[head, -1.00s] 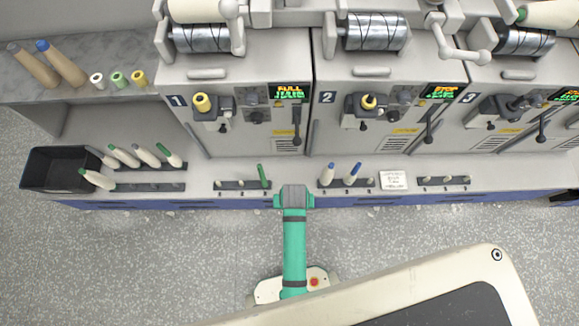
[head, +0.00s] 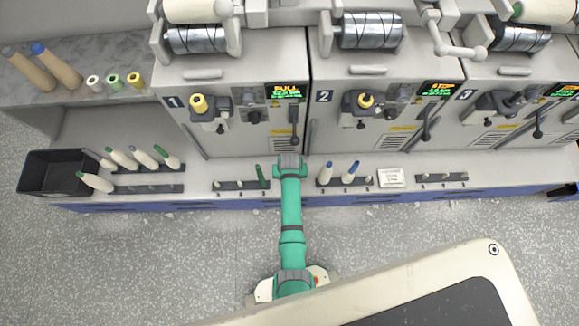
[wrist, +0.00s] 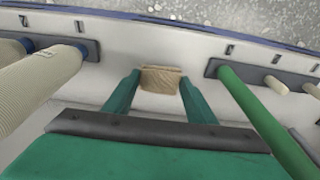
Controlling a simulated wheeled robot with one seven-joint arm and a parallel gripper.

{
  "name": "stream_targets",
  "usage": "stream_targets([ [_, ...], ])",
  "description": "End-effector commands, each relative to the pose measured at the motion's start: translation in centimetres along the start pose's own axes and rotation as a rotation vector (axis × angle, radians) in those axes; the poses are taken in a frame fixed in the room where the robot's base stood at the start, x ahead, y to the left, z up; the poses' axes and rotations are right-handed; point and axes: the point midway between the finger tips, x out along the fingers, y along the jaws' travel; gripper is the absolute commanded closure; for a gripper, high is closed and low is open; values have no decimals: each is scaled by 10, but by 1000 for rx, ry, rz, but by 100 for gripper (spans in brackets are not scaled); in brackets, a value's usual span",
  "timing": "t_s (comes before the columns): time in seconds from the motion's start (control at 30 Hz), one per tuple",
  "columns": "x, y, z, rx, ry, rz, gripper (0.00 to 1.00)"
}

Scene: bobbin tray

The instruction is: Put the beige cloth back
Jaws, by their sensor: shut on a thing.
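My gripper (head: 290,160) is over the pale ledge in front of the machines, between the rail with a green tube and the rail with two blue-tipped bobbins. In the wrist view my gripper (wrist: 160,88) has its two green fingers shut on the beige cloth (wrist: 160,80), a small folded tan piece. The cloth is close to the pale ledge surface; I cannot tell whether it touches it. In the head view the cloth is hidden by my gripper.
The green tube (wrist: 262,120) stands close on the right in the wrist view, and blue-tipped bobbins (wrist: 40,75) on the left. A black bin (head: 58,175) is at the ledge's left end. A white card (head: 391,178) lies right of the blue-tipped bobbins.

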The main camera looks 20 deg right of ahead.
Motion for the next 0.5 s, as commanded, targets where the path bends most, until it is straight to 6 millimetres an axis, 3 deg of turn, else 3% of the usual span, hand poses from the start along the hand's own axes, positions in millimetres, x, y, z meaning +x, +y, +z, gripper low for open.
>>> stream_targets([
  [0.23,28,0,2,-1,-1,0,67],
  [0.5,32,-1,3,-1,1,0,67],
])
